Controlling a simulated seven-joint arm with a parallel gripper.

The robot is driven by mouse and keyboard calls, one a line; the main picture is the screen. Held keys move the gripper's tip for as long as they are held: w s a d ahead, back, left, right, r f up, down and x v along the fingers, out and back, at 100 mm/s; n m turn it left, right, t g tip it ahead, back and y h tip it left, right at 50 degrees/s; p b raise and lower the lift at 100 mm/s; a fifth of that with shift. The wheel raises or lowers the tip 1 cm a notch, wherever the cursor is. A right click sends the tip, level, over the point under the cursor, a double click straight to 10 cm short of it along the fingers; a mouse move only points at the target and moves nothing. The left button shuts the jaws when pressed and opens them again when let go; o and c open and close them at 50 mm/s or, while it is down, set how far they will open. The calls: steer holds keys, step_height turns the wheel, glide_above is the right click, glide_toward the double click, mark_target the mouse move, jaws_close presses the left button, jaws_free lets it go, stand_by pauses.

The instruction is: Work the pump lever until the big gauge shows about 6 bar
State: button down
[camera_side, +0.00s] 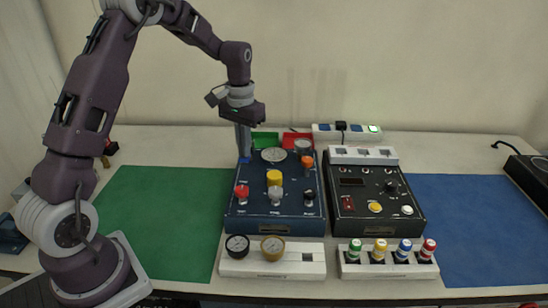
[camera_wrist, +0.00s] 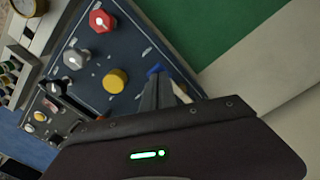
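The blue trainer panel (camera_side: 235,212) stands in the middle of the table. Its big white-faced gauge (camera_side: 273,154) is near the back; the needle is too small to read. My gripper (camera_side: 244,154) points down at the panel's back left corner, left of the gauge. In the wrist view the fingers (camera_wrist: 166,88) are close together over the panel edge, and a small blue piece (camera_wrist: 154,70) shows at their tips. I cannot tell whether this is a fingertip or part of the pump lever, or whether anything is gripped. No pump lever shows clearly. The wrist view does not show the big gauge.
The panel carries a red knob (camera_side: 241,191), a yellow knob (camera_side: 274,178), a grey knob (camera_side: 276,195) and an orange knob (camera_side: 307,161). A black control box (camera_side: 345,222) stands to the right. Loose gauges (camera_side: 237,246) sit on a front rack. The green mat (camera_side: 160,220) is clear.

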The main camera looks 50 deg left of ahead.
steer(key=shift+f, duration=1.35)
steer(key=shift+r, duration=1.95)
stand_by(1.8)
stand_by(0.4)
stand_by(1.5)
stand_by(0.4)
